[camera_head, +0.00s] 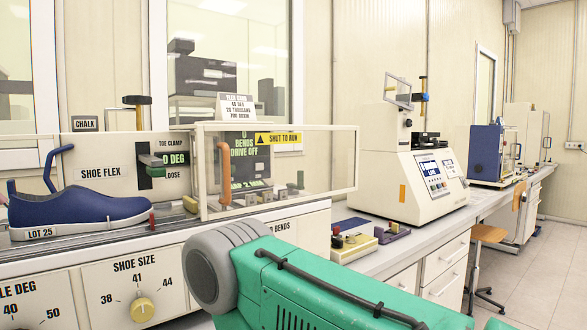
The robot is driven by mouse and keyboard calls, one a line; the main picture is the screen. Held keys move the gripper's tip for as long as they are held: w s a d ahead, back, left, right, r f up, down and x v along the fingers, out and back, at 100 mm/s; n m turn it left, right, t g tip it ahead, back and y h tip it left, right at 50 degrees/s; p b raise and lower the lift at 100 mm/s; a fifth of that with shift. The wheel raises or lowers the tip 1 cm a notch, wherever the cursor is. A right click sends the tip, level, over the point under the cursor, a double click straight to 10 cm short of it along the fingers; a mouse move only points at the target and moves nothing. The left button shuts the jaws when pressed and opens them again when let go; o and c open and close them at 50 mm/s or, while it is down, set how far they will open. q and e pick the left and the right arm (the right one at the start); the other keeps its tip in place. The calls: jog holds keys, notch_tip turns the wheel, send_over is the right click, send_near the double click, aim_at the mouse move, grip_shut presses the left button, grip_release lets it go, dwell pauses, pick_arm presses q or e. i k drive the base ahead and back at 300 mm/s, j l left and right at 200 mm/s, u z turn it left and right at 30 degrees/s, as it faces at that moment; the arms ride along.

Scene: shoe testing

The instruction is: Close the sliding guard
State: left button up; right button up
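The sliding guard (318,172) is a clear panel in a cream frame with a yellow "SHUT TO RUN" label. It stands at the right part of the shoe flex machine (100,168), reaching past the machine's right end. An upright orange handle (225,172) is near its left edge. The blue shoe (80,208), marked "LOT 25", lies left of the guard, uncovered. A display behind the panel reads "DRIVE OFF". My green arm with a grey rounded end fills the lower middle, in front of the machine. Neither gripper shows.
A toe clamp (151,163) stands between shoe and guard. A shoe size knob (143,309) is on the machine's front. A small yellow block with a red knob (345,245) sits on the bench to the right, before a cream tester (415,160). A stool (488,235) stands farther right.

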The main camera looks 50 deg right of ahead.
aim_at(273, 138)
jog(key=z, duration=1.5)
